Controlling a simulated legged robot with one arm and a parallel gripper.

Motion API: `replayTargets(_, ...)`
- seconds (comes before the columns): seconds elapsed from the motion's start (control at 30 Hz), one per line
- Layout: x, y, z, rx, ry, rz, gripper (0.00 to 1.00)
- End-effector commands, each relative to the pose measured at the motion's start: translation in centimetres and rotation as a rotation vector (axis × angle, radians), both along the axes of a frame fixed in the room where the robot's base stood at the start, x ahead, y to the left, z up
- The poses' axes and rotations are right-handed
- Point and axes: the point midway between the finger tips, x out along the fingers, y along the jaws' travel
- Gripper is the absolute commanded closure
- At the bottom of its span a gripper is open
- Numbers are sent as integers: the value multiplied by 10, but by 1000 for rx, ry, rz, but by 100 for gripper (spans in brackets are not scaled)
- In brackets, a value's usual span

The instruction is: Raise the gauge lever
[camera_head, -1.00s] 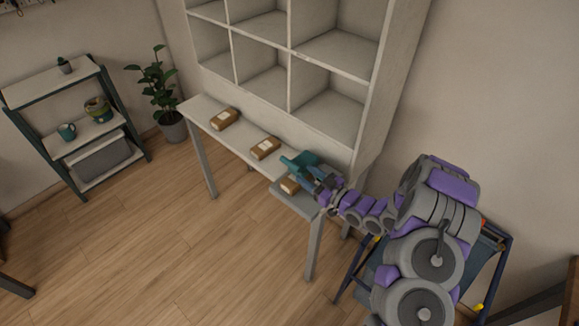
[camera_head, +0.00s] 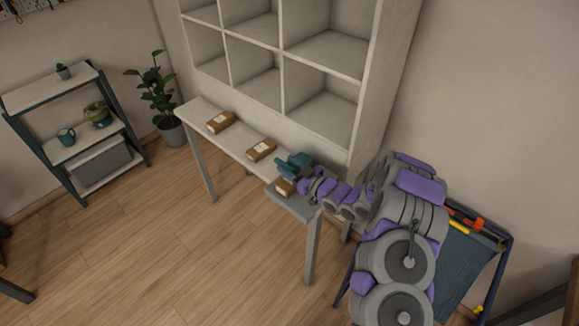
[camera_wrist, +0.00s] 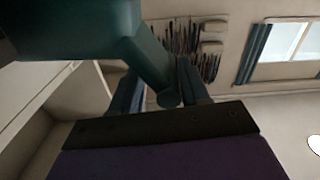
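A dark teal part, perhaps the gauge lever, fills the upper left of the wrist view (camera_wrist: 150,55). Its round-ended arm reaches down between the two dark blue fingers of my gripper (camera_wrist: 162,92). Whether the fingers press on it or only stand around it is unclear. In the head view my gripper (camera_head: 292,167) is at the right end of the narrow table, just above a brown package (camera_head: 284,187). The teal there is small, and I cannot separate lever from fingers. The gauge body cannot be made out.
Two more brown packages, one in the middle (camera_head: 261,150) and one farther left (camera_head: 220,122), lie on the white table (camera_head: 196,108). A tall cubby shelf (camera_head: 288,80) rises behind it. A blue-framed cart (camera_head: 465,262) stands at right. The wood floor in front is open.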

Motion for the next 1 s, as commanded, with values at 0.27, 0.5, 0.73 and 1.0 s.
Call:
replayTargets(0.27,-1,3,-1,-2,1,3,82)
replayTargets(0.5,-2,2,-2,-2,4,6,100)
replayTargets(0.73,-3,2,-3,-2,8,5,100)
replayTargets(1.0,-3,0,-1,8,22,5,100)
